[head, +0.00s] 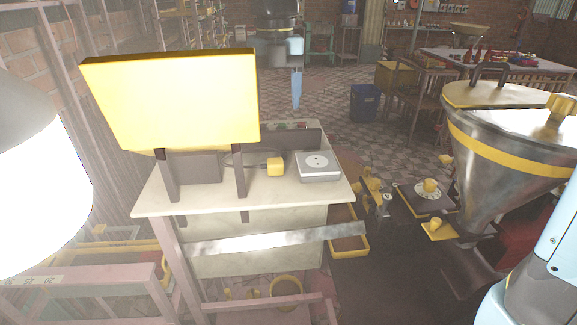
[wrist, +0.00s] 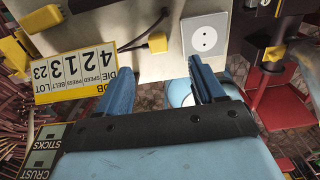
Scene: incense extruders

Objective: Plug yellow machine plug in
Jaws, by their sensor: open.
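The yellow plug (head: 275,166) lies on the pale tabletop, to the left of the socket. In the wrist view the plug (wrist: 157,43) has a dark cable running left from it. The socket (head: 319,165) is a light grey box with a round face and two holes. In the wrist view the socket (wrist: 204,38) is to the right of the plug. My gripper (wrist: 191,77) is open and empty, its two blue fingers pointing toward the table edge, below the plug and socket in the picture. The head view does not show the fingers.
A large yellow board (head: 170,98) stands on dark posts over the table's left part. A dark bar (head: 292,139) runs behind the plug and socket. A metal hopper (head: 515,140) stands at the right. A sign with numbers (wrist: 75,77) shows at left in the wrist view.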

